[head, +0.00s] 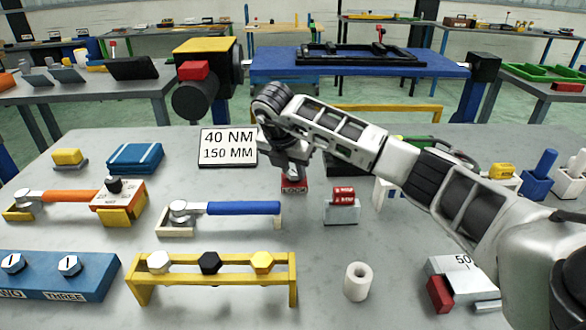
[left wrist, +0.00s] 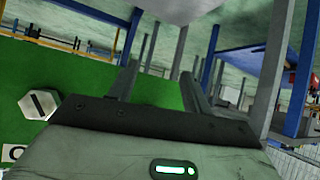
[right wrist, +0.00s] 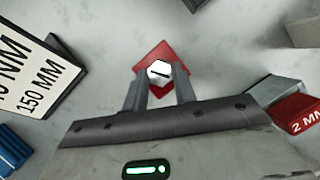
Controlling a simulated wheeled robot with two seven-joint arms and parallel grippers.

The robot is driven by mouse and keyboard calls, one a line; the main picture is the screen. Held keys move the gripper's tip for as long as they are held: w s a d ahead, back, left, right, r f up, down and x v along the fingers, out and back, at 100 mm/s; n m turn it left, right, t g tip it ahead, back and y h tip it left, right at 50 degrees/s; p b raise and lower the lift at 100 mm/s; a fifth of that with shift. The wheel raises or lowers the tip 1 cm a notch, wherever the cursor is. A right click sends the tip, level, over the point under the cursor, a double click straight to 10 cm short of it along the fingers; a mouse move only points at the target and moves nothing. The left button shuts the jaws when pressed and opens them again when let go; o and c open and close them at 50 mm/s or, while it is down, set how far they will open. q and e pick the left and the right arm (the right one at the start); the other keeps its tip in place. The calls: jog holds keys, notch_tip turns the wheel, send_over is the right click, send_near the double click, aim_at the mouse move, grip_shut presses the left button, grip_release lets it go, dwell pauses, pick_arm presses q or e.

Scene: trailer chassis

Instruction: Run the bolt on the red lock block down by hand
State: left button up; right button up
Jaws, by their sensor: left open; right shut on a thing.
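The red lock block (head: 293,185) stands on the grey table just right of the 40 NM sign, mostly under my right gripper (head: 287,165). In the right wrist view the block (right wrist: 180,55) lies beyond the fingertips. A pale hex bolt head with a dark line (right wrist: 158,69) shows on it, between the fingers of my right gripper (right wrist: 161,78), which is shut on it. The bolt's shank is hidden. My left gripper (left wrist: 165,75) is open and empty in its wrist view, and it is out of the head view.
The 40 NM, 150 MM sign (head: 228,148) stands left of the block. A blue-handled wrench (head: 230,208) and a yellow bolt rack (head: 212,262) lie in front. A grey block with red 2 MM pieces (head: 342,208) is at right.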

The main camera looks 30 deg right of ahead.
jog(key=shift+w+d+r, duration=0.1)
jog(key=shift+w+r, duration=0.05)
jog(key=shift+r, duration=0.15)
jog(key=o, duration=1)
pick_arm(q)
jog(key=shift+d, duration=0.1)
pick_arm(e)
jog(key=shift+f, duration=0.1)
pick_arm(q)
jog(key=shift+a+r+p, duration=0.25)
jog(key=shift+p, duration=0.6)
pick_arm(e)
jog(key=v, duration=1.6)
pick_arm(q)
jog(key=shift+r, duration=0.15)
